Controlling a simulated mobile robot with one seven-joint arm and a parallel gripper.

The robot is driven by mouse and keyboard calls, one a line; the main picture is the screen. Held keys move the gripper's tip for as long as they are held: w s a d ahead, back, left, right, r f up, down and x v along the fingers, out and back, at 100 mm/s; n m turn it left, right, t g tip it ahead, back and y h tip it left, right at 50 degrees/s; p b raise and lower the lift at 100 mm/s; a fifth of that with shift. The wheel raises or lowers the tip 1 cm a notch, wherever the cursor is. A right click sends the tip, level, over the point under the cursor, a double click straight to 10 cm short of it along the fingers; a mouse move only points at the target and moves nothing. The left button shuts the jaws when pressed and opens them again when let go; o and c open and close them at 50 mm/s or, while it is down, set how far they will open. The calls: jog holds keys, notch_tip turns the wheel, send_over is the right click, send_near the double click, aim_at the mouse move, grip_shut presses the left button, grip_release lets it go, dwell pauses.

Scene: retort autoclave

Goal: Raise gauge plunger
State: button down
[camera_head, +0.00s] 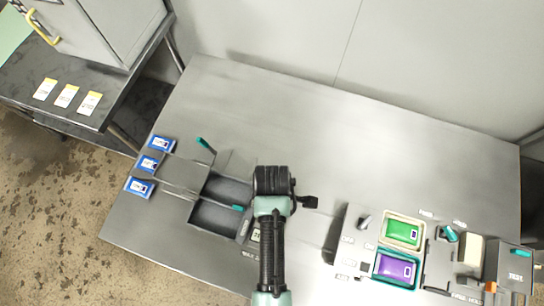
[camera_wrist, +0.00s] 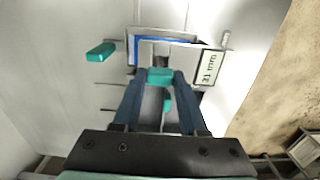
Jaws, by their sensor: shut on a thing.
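In the wrist view my gripper (camera_wrist: 160,80) has its two blue-grey fingers closed on a small teal block (camera_wrist: 160,76), which appears to be the gauge plunger's knob. A second, smaller teal piece (camera_wrist: 167,104) shows between the fingers, nearer the palm. A white display panel with digits (camera_wrist: 209,67) stands just right of the fingertips. A blue-edged frame (camera_wrist: 165,41) lies just beyond them. In the head view my arm hides the fingertips and whatever they hold. How far the plunger is raised cannot be told.
A teal lever (camera_head: 205,145) stands by dark trays (camera_head: 215,216) left of my arm; a teal handle also shows in the wrist view (camera_wrist: 101,52). Blue-framed tags (camera_head: 140,187) line the table's left edge. Green (camera_head: 403,231) and purple (camera_head: 395,268) pouches sit right. The table's back (camera_head: 330,120) is clear.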

jog(key=shift+r+p, duration=0.6)
jog(key=shift+r, duration=0.15)
jog(key=shift+w+f, duration=0.1)
jog(key=shift+w, duration=0.05)
jog(key=shift+c, duration=2.2)
grip_release()
notch_tip(320, 180, up, 13)
jog(key=shift+b, duration=0.4)
